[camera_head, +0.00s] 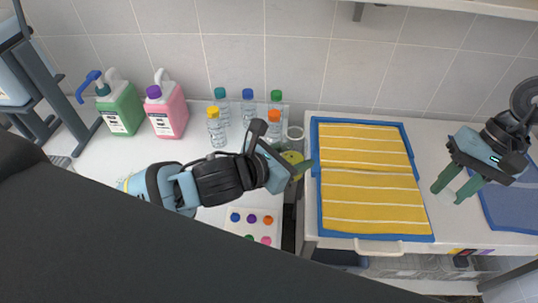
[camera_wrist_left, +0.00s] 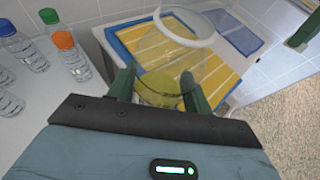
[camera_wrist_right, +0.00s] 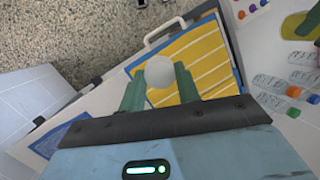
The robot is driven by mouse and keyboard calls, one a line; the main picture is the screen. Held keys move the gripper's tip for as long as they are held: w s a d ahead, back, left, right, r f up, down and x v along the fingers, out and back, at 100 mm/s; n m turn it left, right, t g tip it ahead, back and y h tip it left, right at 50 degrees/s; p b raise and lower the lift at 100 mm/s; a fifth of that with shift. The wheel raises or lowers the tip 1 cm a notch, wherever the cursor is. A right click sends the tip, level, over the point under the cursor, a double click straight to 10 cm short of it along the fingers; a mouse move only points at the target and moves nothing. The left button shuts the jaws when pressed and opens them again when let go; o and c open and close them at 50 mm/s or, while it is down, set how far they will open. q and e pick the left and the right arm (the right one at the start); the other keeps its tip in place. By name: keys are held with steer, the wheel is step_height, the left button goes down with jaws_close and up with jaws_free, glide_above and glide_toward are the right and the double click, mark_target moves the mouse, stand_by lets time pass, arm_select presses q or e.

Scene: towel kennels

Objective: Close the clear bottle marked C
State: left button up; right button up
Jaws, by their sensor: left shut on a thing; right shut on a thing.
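My left gripper (camera_head: 298,168) is shut on a clear, wide vessel with a yellowish lower part (camera_head: 291,157) and a white ring rim (camera_head: 295,132). In the left wrist view the vessel (camera_wrist_left: 160,90) is between the fingers, its white rim (camera_wrist_left: 186,24) pointing away. I see no letter C on it. My right gripper (camera_head: 455,195) is above the right of the table; in the right wrist view it is shut on a pale, translucent round thing (camera_wrist_right: 160,74). This thing is hard to make out in the head view. The two grippers are well apart.
Several small clear bottles (camera_head: 215,130) with coloured caps stand by the wall. A green jug (camera_head: 121,112) and a pink jug (camera_head: 167,120) stand left of them. A white board (camera_head: 255,218) bears coloured dots. A yellow striped towel (camera_head: 368,178) in a blue border lies between my grippers.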

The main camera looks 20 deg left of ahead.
arm_select(q)
steer(key=shift+w+d+r+m+g+h, duration=0.1)
steer(key=shift+w+d+m+g+h, duration=0.2)
steer(key=shift+d, duration=0.35)
steer(key=shift+w+d+f+m+g+h, duration=0.15)
steer(key=shift+d+m+h, duration=0.15)
steer(key=shift+d, duration=0.3)
steer(key=shift+w+d+r+m+g+h, duration=0.15)
steer(key=shift+w+d+m+h, duration=0.2)
steer(key=shift+d, duration=0.3)
steer(key=shift+s, duration=0.1)
arm_select(e)
steer(key=a+r+n+t+h, duration=0.1)
steer(key=a+r, duration=0.3)
steer(key=a, duration=0.5)
steer(key=w+a+r+n+t, duration=0.1)
steer(key=a+r, duration=0.4)
steer(key=a, duration=0.4)
steer(key=w+a+r+n+h, duration=0.1)
steer(key=a+r, duration=0.4)
steer(key=a, duration=0.4)
steer(key=shift+t+h, duration=0.3)
steer(key=shift+t, duration=0.1)
steer(key=shift+f, duration=0.15)
steer(key=shift+f, duration=1.85)
steer(key=shift+f, duration=0.9)
